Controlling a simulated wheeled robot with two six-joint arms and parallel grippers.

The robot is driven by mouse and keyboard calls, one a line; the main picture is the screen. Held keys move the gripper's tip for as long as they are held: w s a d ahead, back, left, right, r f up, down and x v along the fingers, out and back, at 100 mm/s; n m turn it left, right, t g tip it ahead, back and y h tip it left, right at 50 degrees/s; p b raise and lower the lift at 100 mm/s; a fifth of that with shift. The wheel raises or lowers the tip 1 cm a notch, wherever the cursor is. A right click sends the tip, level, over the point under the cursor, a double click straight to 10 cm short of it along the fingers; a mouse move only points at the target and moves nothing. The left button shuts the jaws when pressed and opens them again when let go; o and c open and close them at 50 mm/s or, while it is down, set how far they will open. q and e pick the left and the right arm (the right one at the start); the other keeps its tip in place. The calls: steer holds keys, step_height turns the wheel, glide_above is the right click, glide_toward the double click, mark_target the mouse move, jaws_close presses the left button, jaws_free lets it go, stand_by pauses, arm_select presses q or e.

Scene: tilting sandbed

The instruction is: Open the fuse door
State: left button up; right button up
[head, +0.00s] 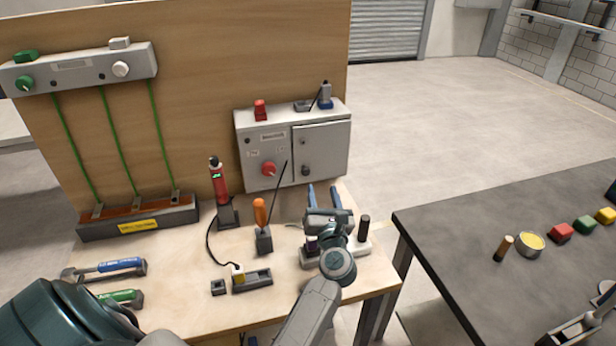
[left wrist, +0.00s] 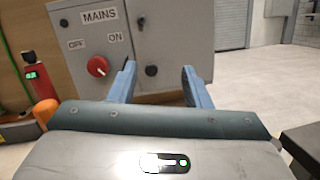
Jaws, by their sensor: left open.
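The grey fuse box (head: 262,133) is fixed to the wooden board. Its right half is the fuse door (head: 325,145), which looks shut, with a small black knob (head: 305,171) low near its left edge. The door (left wrist: 165,35) and knob (left wrist: 151,70) also show in the left wrist view. My left gripper (head: 324,190) is open and empty, with blue fingers pointing at the box below and in front of the door. In the left wrist view the knob appears between the fingertips (left wrist: 159,70), apart from both. My right gripper is not in view.
A red mains switch (head: 268,169) sits left of the door. An orange-handled screwdriver (head: 260,212) and a red device (head: 219,182) stand left of my gripper. A black-topped post (head: 364,228) stands close to its right. Small items lie on the box top. The dark table (head: 450,235) is at right.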

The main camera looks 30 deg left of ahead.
mark_target(306, 173)
arm_select(q)
steer(key=w+a+f+n+g+p, duration=0.1)
steer(key=w+a, duration=0.1)
steer(key=w+a+n+g+p, duration=0.1)
steer(key=w+a, duration=0.1)
steer(key=a, duration=0.1)
steer(key=w+a+f+n+g+p, duration=0.1)
steer(key=w+a+n, duration=0.1)
steer(key=a, duration=0.1)
steer(key=shift+w+a+f+y+p, duration=0.15)
steer(key=shift+w+f+y+p, duration=0.15)
steer(key=shift+p, duration=0.1)
steer(key=shift+w+a+f, duration=0.15)
steer(key=shift+w+a, duration=0.3)
steer(key=shift+a, duration=0.1)
steer(key=shift+c, duration=0.4)
